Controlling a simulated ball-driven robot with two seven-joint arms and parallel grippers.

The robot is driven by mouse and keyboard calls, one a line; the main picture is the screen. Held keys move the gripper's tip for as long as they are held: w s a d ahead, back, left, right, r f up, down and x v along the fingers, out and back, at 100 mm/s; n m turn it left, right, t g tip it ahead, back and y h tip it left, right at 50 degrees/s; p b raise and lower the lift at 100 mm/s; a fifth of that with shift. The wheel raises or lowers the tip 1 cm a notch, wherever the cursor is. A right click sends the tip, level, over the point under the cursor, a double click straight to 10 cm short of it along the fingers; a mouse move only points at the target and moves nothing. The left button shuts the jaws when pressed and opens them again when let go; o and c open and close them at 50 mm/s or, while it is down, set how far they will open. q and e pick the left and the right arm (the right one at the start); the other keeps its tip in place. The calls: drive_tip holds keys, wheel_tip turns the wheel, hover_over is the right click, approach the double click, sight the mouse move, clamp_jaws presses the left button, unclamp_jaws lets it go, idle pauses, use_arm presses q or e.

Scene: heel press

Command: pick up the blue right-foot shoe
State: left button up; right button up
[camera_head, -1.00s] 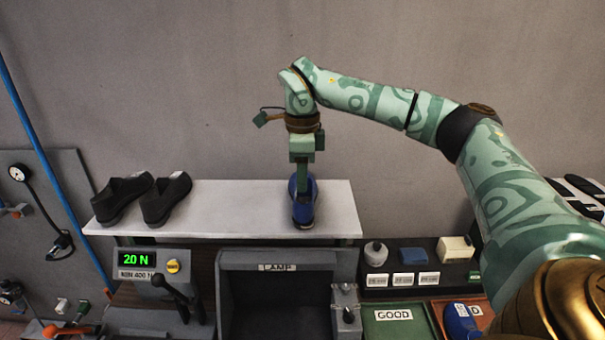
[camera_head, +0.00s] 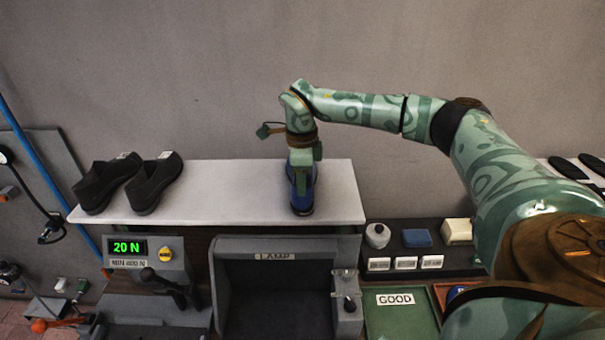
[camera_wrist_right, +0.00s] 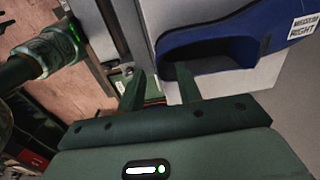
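The blue shoe (camera_head: 303,198) stands on the white shelf (camera_head: 235,193), mostly below my right gripper (camera_head: 303,172). In the right wrist view the blue shoe (camera_wrist_right: 228,38) has a white label reading RIGHT. There my right gripper (camera_wrist_right: 161,84) is open, its fingers apart. One finger overlaps the shoe's opening and the other is outside, with the shoe's edge between them. I cannot tell whether they touch it. In the head view the fingertips are largely hidden by the wrist. My left gripper is not in view.
Two black shoes (camera_head: 155,182) stand at the shelf's left. Below are a panel reading 20 N (camera_head: 128,248), a dark box marked LAMP (camera_head: 275,257) and a green GOOD tray (camera_head: 400,319). A blue pole (camera_head: 50,178) slants at left. The shelf between the shoes is clear.

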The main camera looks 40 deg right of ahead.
sight(302, 207)
wheel_tip(302, 207, down, 4)
drive_tip(key=shift+s+f+p, duration=0.15)
drive_tip(key=shift+f+p, duration=0.1)
drive_tip(key=shift+p, duration=0.5)
drive_tip(key=shift+d+f, duration=0.1)
drive_tip(key=shift+f, duration=0.2)
drive_tip(key=shift+r, duration=0.1)
clamp_jaws()
